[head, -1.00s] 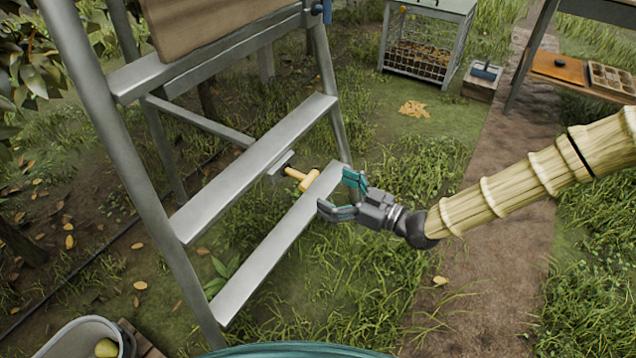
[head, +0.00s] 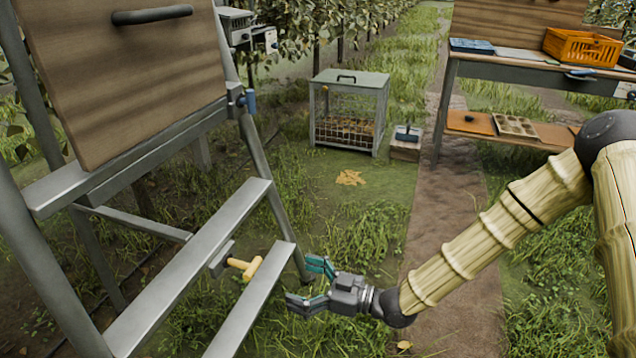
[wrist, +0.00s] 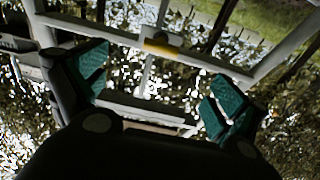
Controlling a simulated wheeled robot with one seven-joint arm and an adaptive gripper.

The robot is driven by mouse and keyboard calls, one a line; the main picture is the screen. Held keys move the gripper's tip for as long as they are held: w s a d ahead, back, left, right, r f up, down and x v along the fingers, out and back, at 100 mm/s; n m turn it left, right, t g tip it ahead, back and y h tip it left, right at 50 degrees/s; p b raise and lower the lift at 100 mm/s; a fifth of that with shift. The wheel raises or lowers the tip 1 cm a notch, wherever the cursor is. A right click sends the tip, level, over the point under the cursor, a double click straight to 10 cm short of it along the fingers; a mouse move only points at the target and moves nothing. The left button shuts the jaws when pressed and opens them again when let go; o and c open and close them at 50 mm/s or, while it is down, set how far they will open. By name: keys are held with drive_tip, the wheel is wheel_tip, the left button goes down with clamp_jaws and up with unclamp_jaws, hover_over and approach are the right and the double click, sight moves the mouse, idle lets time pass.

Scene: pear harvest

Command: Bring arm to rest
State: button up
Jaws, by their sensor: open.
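My gripper (head: 312,284) is open and empty, with teal finger pads spread apart. It is to the right of the grey metal ladder (head: 215,250), close to the end of its lower steps. My arm reaches in from the right with bamboo-like links. In the wrist view my gripper (wrist: 155,90) also shows two separate teal pads with nothing between them. A yellow handle (head: 246,268) sticks out from a small bracket beside a ladder step, left of the gripper and apart from it. The same yellow handle shows beyond the fingers in the wrist view (wrist: 161,47).
A wire-fronted cage (head: 349,112) stands on the grass at the back. A workbench (head: 520,66) holds an orange crate (head: 582,47) and a blue tray (head: 471,46). A brown path (head: 440,215) runs between. A wooden board (head: 125,80) hangs on the ladder.

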drive_tip(key=s+d+f+m+h, duration=0.3)
drive_tip(key=s+d+f, duration=0.1)
drive_tip(key=f, duration=0.4)
drive_tip(key=s+d+f+m+h, duration=0.4)
drive_tip(key=s+f, duration=0.1)
drive_tip(key=f, duration=0.3)
drive_tip(key=s+d+f+m+h, duration=0.3)
drive_tip(key=s+d+f, duration=0.1)
drive_tip(key=f, duration=0.3)
drive_tip(key=s+d+f+m+g+h, duration=0.2)
drive_tip(key=s+d+f+m+h, duration=0.15)
drive_tip(key=s+d, duration=0.5)
drive_tip(key=s+d+f+m+g+h, duration=0.2)
drive_tip(key=s+d+f+g+h, duration=0.15)
drive_tip(key=s+d, duration=0.5)
wheel_tip(320, 180, up, 31)
drive_tip(key=d+p, duration=0.1)
drive_tip(key=p, duration=2.9)
drive_tip(key=shift+t, duration=0.45)
drive_tip(key=shift+w+f, duration=0.1)
